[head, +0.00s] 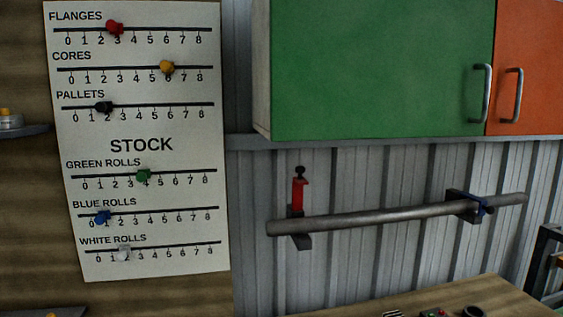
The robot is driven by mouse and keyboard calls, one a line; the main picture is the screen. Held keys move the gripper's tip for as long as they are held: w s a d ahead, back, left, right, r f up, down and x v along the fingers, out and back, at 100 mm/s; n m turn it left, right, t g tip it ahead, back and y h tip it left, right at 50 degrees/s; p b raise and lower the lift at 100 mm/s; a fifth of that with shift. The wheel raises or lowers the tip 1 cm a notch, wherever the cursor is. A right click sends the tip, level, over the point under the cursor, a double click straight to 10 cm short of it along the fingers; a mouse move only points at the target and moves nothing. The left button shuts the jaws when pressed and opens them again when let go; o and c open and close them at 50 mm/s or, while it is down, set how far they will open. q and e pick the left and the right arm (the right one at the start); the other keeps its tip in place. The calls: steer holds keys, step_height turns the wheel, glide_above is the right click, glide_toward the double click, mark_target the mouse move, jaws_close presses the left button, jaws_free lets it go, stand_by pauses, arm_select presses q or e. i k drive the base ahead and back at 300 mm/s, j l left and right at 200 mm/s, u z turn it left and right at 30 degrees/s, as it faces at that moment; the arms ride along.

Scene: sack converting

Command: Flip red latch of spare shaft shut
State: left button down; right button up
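The spare shaft (370,217) is a long grey metal bar lying across two dark wall brackets on the corrugated wall. The red latch (299,195) stands upright above the left bracket (297,241), with a black knob (300,172) at its top. It is raised off the shaft, so it is open. Neither of my grippers is in view.
A green cabinet (375,70) and an orange cabinet (525,70) hang above the shaft. A white stock board (140,145) with coloured sliders is at left. A wooden table (425,300) with small items stands below right. The wall around the red latch is clear.

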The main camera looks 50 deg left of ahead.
mark_target(298, 182)
steer(key=j, duration=1.4)
